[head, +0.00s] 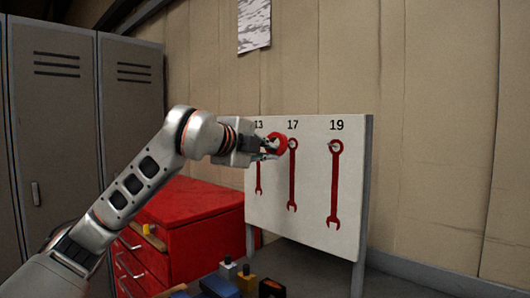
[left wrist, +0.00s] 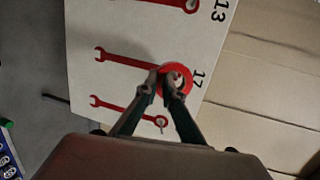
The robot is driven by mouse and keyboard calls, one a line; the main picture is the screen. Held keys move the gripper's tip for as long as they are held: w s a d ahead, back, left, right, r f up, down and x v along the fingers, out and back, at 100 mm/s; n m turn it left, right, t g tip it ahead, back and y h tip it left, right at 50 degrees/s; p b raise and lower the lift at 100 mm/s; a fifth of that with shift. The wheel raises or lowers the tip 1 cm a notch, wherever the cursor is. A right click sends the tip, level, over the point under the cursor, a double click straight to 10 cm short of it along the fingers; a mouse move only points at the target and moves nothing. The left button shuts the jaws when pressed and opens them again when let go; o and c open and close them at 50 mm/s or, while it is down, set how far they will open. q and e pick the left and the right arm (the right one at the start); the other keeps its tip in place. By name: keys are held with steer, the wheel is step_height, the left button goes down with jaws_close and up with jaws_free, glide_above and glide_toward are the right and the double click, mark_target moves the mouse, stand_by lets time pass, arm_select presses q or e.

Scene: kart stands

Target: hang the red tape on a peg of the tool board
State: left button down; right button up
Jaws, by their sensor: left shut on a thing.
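The white tool board (head: 350,205) stands upright with painted red wrench shapes under the numbers 13, 17 and 19. The red tape (head: 281,141) is a small ring at the top of the 17 shape; it also shows in the left wrist view (left wrist: 186,74). My left gripper (head: 270,147) is shut on the tape, and its fingertips (left wrist: 164,86) pinch the ring's near edge. A peg shows at the 19 shape (head: 334,147). The peg at 17 is mostly hidden, and I cannot tell whether the ring is around it. My right gripper is out of view.
Several small bottles and boxes (head: 246,280) sit low in front of the board. Grey lockers (head: 60,120) stand at the left. The space right of the board is clear.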

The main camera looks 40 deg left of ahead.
arm_select(q)
steer(key=shift+d+r+x, duration=0.1)
steer(key=shift+d+x, duration=0.05)
steer(key=shift+x, duration=0.75)
steer(key=shift+d+r+x, duration=0.1)
steer(key=shift+r+x, duration=0.05)
steer(key=shift+x, duration=0.8)
steer(key=shift+w+f+b, duration=0.35)
steer(key=shift+w+f, duration=0.05)
steer(key=shift+w, duration=0.35)
steer(key=c, duration=2.1)
jaws_free()
steer(key=shift+r, duration=0.1)
glide_toward(282, 153)
steer(key=shift+w+a, duration=0.1)
steer(key=shift+a, duration=0.45)
